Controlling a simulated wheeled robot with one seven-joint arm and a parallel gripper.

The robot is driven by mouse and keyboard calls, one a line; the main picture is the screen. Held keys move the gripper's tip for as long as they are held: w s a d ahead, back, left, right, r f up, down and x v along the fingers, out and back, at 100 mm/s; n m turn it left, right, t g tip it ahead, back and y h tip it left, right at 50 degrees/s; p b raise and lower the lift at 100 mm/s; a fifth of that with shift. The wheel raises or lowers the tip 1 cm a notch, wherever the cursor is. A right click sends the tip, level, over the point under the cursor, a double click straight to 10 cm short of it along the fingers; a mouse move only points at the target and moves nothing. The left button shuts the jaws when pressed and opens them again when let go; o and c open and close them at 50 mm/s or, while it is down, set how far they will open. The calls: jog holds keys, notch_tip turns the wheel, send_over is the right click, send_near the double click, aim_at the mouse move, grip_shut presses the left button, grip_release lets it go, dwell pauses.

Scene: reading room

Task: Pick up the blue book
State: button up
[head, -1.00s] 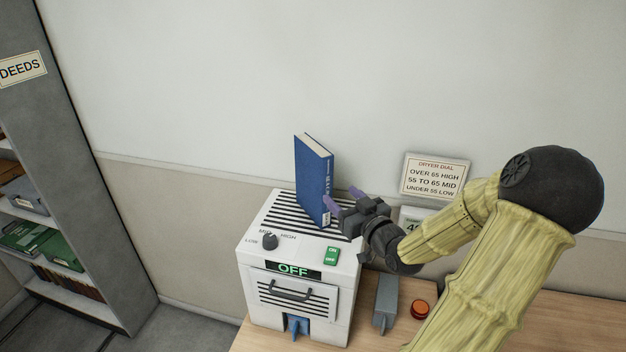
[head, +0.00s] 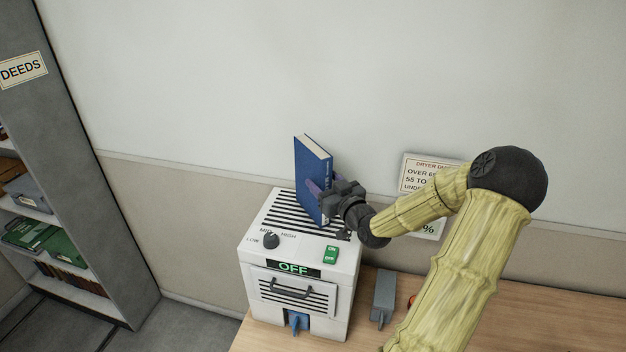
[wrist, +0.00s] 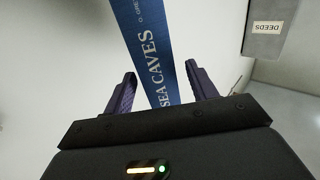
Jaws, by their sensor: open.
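The blue book (head: 312,180) stands upright on the slatted top of a white dryer, its spine turned towards my gripper. My gripper (head: 325,188) is at the book's right side, low to mid height, with one purple finger showing in front of the cover. In the wrist view the spine of the blue book (wrist: 158,55), lettered "SEA CAVES", runs between the two open fingers of my gripper (wrist: 160,88). Gaps show on both sides of the spine, so the fingers are apart from it there. The far finger is mostly hidden in the head view.
The white dryer (head: 258,262) shows "OFF", with a dial (head: 271,240) and green switch (head: 331,254) on top. A grey block (head: 383,295) lies on the wooden table (head: 480,310). A wall sign (head: 414,178) is partly behind my arm. A shelf (head: 85,170) stands left.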

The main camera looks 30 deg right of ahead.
jog(key=w+p, duration=0.1)
jog(key=w, duration=0.2)
jog(key=shift+w+p, duration=0.35)
jog(key=shift+p, duration=0.05)
jog(key=shift+w+f, duration=0.1)
jog(key=shift+w, duration=0.1)
grip_shut()
